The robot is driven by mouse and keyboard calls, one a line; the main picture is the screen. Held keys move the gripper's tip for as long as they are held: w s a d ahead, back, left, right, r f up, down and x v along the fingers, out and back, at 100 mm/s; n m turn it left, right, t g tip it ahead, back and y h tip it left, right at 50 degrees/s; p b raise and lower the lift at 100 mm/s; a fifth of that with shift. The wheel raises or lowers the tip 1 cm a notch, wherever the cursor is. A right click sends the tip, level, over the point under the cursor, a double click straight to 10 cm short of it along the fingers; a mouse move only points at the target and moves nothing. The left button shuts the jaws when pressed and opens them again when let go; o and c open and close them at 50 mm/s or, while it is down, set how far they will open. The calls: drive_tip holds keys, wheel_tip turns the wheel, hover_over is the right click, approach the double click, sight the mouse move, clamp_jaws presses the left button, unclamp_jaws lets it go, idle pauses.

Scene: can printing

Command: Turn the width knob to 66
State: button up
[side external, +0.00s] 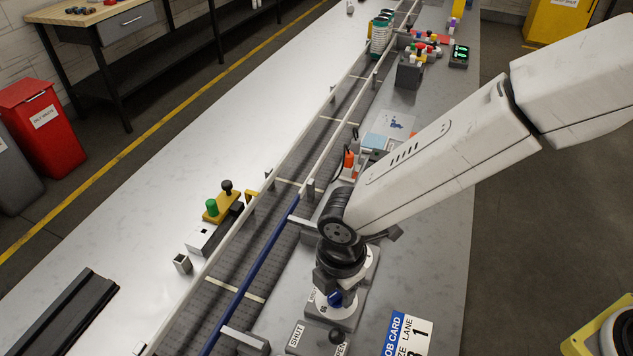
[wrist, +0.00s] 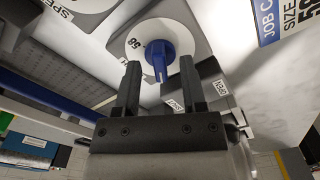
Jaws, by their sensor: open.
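A blue knob (wrist: 158,54) sits on a round white dial (wrist: 187,35) in the wrist view. The number 58 is readable on the dial, left of the knob. The knob's raised grip points toward the bottom of the picture. No name label for this knob is readable. My gripper (wrist: 159,64) is open, with one dark finger on each side of the knob; I cannot tell whether either touches it. In the side external view the blue knob (side external: 335,298) shows right below my wrist, which hides much of the dial and the fingers.
Part of another dial labelled "SPE" (wrist: 85,4) shows in the wrist view.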

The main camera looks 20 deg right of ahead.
drive_tip(key=shift+r, duration=3.7)
drive_tip(key=shift+d, duration=0.15)
drive_tip(key=shift+w+d+m, duration=0.15)
drive_tip(key=shift+d+m, duration=0.15)
drive_tip(key=w+d+m+t, duration=0.1)
drive_tip(key=w+d+m, duration=0.2)
drive_tip(key=d+m, duration=0.9)
drive_tip(key=s+d+m, duration=0.3)
drive_tip(key=d+m, duration=0.1)
drive_tip(key=d, duration=0.5)
drive_tip(key=s+d+m+t, duration=0.1)
drive_tip(key=s+d+m, duration=0.2)
drive_tip(key=d, duration=0.6)
drive_tip(key=shift+m+t, duration=0.3)
drive_tip(key=shift+m, duration=0.5)
drive_tip(key=shift+d+f, duration=0.1)
